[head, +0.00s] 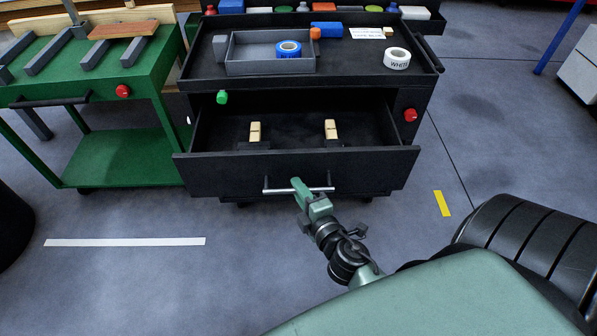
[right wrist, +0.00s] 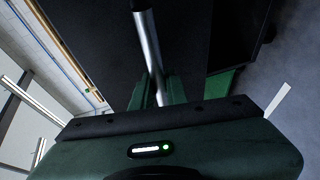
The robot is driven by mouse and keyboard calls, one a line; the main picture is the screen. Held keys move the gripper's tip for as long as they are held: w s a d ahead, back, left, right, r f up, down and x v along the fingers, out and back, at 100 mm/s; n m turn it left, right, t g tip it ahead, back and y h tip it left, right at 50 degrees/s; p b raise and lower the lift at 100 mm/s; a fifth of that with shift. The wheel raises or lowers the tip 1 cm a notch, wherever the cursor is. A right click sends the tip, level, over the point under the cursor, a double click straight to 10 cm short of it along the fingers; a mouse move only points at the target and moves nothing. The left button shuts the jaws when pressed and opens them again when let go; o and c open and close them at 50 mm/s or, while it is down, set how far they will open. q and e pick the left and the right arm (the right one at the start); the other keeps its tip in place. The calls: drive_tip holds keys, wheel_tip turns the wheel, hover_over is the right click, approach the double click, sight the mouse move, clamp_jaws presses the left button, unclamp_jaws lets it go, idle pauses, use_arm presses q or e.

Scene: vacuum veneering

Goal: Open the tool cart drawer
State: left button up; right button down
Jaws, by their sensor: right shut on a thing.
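The black tool cart (head: 200,85) stands in the middle of the head view. Its drawer (head: 340,160) is pulled out toward me, and its inside shows. Two small pale wooden-topped pieces (head: 255,132) stand in it. A silver bar handle (head: 280,190) runs across the drawer front. In the right wrist view the handle (right wrist: 148,50) runs between the green fingers. My left gripper is not in view.
A grey tray (head: 240,66) with blue tape (head: 288,49) and a white tape roll (head: 397,58) lie on the cart top. A green cart (head: 115,160) stands close at the left. The floor in front is clear, with a white stripe (head: 125,242) and a yellow mark (head: 442,203).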

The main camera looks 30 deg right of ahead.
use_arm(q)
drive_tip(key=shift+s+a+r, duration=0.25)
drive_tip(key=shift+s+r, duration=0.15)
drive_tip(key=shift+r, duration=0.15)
use_arm(e)
drive_tip(key=shift+s+a, duration=0.55)
drive_tip(key=shift+s, duration=0.3)
drive_tip(key=c, duration=1.4)
unclamp_jaws()
drive_tip(key=shift+s, duration=0.1)
